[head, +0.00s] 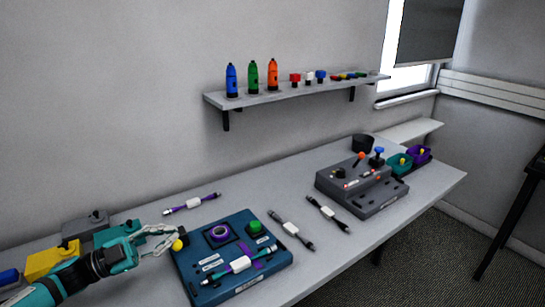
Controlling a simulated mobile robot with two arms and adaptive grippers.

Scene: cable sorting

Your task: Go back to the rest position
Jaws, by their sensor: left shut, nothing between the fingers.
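My left gripper (172,240) reaches in from the lower left in the head view. Its fingers are shut and empty, close to the left edge of a blue box (222,285), near a small yellow knob (178,245). My right gripper does not show. A teal and purple cable (241,264) with a white label lies across the front of the blue box. A purple cable (191,203) lies on the table behind the box. Two dark cables, one nearer (291,229) and one farther (328,213), lie to the right of the box.
A grey control box (372,199) stands on the table (345,243) at the right, with teal (399,168) and purple (424,155) bins beyond. Yellow (50,262) and grey (87,226) blocks crowd my left arm. A wall shelf (270,97) holds bottles.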

